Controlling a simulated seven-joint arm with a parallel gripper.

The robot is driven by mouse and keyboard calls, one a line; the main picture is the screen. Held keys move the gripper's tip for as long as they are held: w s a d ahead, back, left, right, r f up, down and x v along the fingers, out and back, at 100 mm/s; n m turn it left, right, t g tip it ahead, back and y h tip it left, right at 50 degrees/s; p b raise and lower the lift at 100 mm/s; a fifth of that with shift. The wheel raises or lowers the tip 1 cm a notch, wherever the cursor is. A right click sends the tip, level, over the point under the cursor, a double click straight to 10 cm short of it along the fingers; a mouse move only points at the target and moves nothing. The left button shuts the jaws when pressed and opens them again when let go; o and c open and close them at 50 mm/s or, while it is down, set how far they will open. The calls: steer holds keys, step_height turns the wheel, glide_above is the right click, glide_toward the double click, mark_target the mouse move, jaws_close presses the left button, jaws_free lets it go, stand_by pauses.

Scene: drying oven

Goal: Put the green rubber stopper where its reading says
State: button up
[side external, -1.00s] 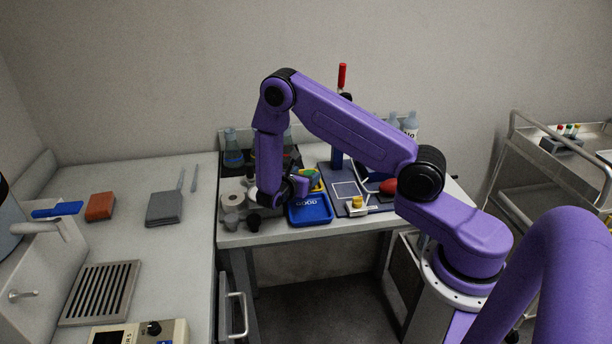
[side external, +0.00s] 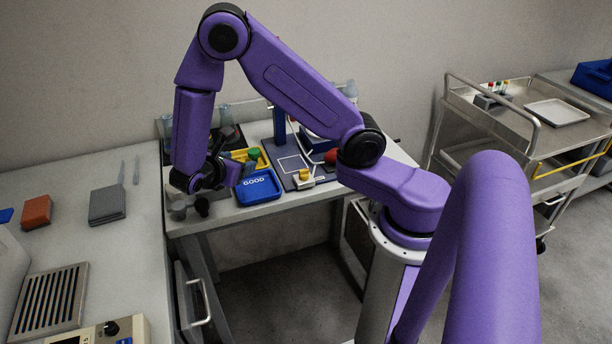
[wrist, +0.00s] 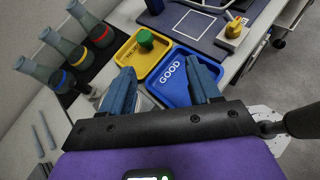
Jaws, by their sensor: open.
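The green stopper (wrist: 146,38) sits in the yellow tray (wrist: 124,58), whose printed word is only partly readable. In the side view the stopper (side external: 254,153) shows at the yellow tray's right end. The blue tray (wrist: 184,95), marked GOOD, lies beside the yellow one and looks empty where it shows. My gripper (wrist: 165,82) is open, its blue fingers spread with nothing held between them. It is on the near side of the trays, apart from the stopper. In the side view my gripper (side external: 222,180) is left of the blue tray (side external: 258,187).
A small device with a yellow top (wrist: 235,27) stands on a dark blue mat (wrist: 205,22) with a white outlined square. Several flasks with coloured bands (wrist: 75,53) stand left of the trays. A red object (side external: 331,156) lies near the mat's right end.

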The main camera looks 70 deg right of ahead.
steer(key=s+a+r+m+y, duration=0.1)
steer(key=s+a+r+y, duration=0.1)
steer(key=s, duration=0.6)
steer(key=s+a+r+m+g+y, duration=0.1)
steer(key=s+a+r+m+y, duration=0.1)
steer(key=s+y, duration=0.4)
steer(key=s+a+r+m+y, duration=0.2)
steer(key=s+a+r+y, duration=0.2)
steer(key=s, duration=0.7)
steer(key=shift+s+a+r+y, duration=0.15)
steer(key=shift+r+y, duration=0.25)
steer(key=shift+r, duration=0.25)
